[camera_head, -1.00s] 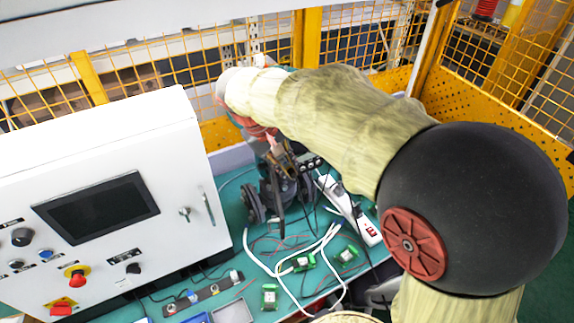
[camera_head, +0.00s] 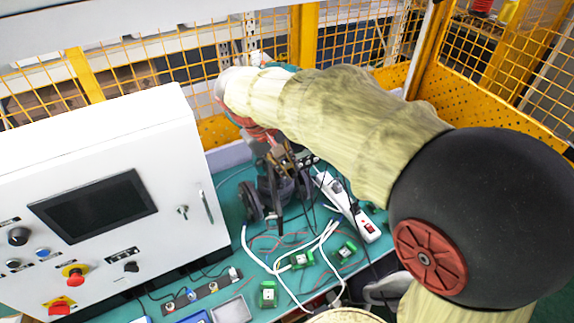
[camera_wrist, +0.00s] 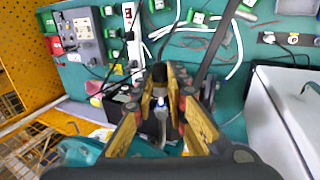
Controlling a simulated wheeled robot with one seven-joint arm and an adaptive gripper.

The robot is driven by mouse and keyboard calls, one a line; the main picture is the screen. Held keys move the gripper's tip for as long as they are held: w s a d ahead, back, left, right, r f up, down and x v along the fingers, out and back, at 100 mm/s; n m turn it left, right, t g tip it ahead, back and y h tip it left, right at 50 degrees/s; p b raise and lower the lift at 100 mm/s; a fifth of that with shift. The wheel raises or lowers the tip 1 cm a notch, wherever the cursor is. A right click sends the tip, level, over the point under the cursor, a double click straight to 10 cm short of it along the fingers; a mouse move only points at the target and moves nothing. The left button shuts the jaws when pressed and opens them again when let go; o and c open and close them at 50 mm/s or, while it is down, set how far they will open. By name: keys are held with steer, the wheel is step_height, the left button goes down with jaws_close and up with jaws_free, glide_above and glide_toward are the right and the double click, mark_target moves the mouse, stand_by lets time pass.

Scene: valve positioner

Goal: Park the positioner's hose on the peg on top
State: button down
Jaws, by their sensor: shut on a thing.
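My gripper (camera_wrist: 161,108) shows in the wrist view with its yellow-and-black fingers closed around a narrow piece. That piece, seemingly the hose's end (camera_wrist: 160,92), is dark with a brass-coloured band and a pale spot. A long dark strip (camera_wrist: 218,42), possibly the hose, runs from the top edge down behind the right finger. In the head view my gripper (camera_head: 281,160) is above the dark positioner (camera_head: 252,200) on the teal bench, and a dark strip (camera_head: 279,212) hangs below it. The positioner is partly hidden by my gripper, and I cannot make out the peg.
A white control cabinet (camera_head: 120,185) stands close at the left. A white power strip (camera_head: 347,207) lies to the right. White cables (camera_head: 285,268) and small green modules (camera_head: 268,294) cover the front of the teal bench. Yellow mesh fencing (camera_head: 350,35) closes the back.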

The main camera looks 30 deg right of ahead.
steer(key=shift+s, duration=0.3)
stand_by(0.4)
steer(key=shift+s, duration=1.9)
steer(key=shift+s, duration=0.1)
